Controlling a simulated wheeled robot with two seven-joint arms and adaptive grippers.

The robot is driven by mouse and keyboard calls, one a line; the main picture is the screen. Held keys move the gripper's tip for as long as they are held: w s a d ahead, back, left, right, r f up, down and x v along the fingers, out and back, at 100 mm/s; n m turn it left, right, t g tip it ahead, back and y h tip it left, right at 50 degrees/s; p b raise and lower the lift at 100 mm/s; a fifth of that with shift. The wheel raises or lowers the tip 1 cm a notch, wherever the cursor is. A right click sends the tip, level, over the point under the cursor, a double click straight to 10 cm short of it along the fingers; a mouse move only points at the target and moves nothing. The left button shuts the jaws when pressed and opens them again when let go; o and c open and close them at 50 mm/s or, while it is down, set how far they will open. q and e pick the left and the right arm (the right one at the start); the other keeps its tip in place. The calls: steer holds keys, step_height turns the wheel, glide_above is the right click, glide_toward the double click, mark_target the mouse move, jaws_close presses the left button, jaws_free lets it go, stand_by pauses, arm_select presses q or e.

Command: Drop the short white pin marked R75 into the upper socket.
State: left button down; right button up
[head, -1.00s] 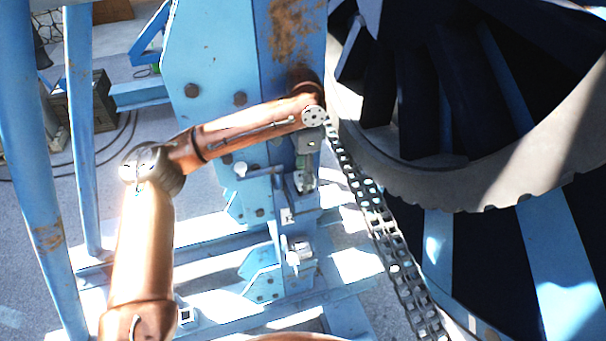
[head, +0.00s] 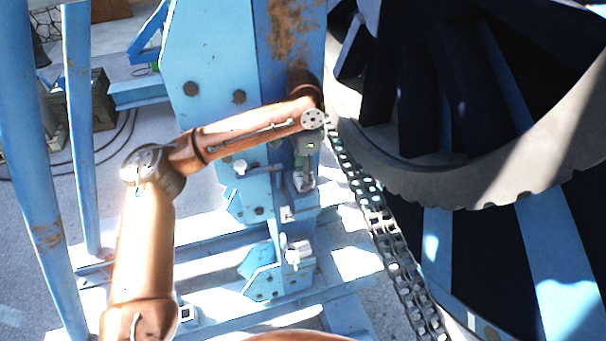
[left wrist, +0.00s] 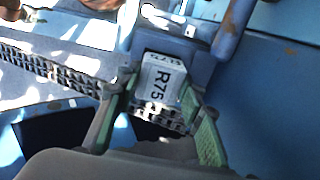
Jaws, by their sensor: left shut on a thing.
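My left gripper (head: 305,180) hangs below the copper arm, in front of the rusty blue post in the head view. In the left wrist view its green-padded fingers (left wrist: 160,88) are shut on the short white pin (left wrist: 163,78), whose face reads R75. The pin is close to a blue bracket (left wrist: 172,42) behind it. I cannot tell whether it touches that bracket. The upper socket is not clearly seen; the gripper and arm cover that part of the post. My right gripper is not in view.
A blue post (head: 215,60) with bolts stands behind the arm. A heavy chain (head: 385,235) runs down just right of the gripper, beside the large reel (head: 450,185). A lower bracket carries a white fitting (head: 298,253). Blue rails (head: 80,130) stand at the left.

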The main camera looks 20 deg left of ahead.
arm_select(q)
steer(key=c, duration=1.2)
jaws_free()
step_height(320, 180, up, 12)
steer(key=shift+r, duration=0.1)
